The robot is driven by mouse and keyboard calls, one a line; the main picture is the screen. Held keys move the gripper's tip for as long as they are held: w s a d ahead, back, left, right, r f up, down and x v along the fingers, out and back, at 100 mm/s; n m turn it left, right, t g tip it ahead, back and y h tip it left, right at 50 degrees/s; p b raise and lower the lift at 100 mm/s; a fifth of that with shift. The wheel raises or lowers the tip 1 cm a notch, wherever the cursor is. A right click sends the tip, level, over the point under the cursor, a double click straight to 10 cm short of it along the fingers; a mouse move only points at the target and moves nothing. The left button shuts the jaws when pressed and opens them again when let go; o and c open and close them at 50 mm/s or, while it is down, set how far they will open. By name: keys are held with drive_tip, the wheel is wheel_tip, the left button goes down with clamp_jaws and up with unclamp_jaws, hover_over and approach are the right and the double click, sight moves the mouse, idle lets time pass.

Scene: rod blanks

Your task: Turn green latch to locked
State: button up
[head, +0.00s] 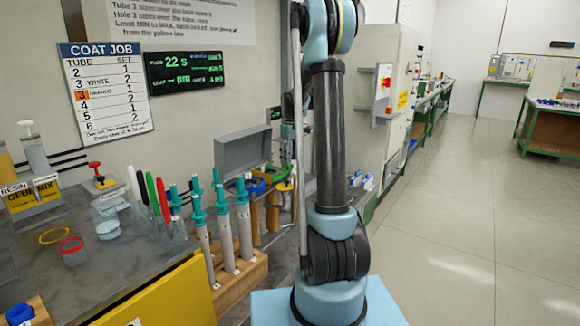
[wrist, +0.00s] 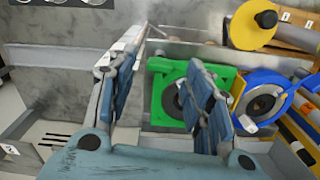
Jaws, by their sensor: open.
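A green square part with a dark round centre (wrist: 160,108), which I take for the green latch, is in the middle of the wrist view. Its locked or unlocked position cannot be told. My gripper (wrist: 163,60) is open, with blue-padded fingers spread apart. The right finger overlaps the green part and hides its right side. The left finger lies left of it over grey surface. Nothing shows between the fingers as held, and contact cannot be told. In the head view a small green piece (head: 284,186) shows beside my arm, which hides most of that spot.
A blue round part (wrist: 260,80) sits close right of the green one, and a yellow one (wrist: 251,24) is above it. In the head view, teal-topped tubes (head: 223,230) stand in a wooden rack (head: 241,283) left of my arm. An open grey lid (head: 242,150) rises behind.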

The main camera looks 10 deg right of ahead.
drive_tip(key=shift+f, duration=1.6)
drive_tip(key=c, duration=1)
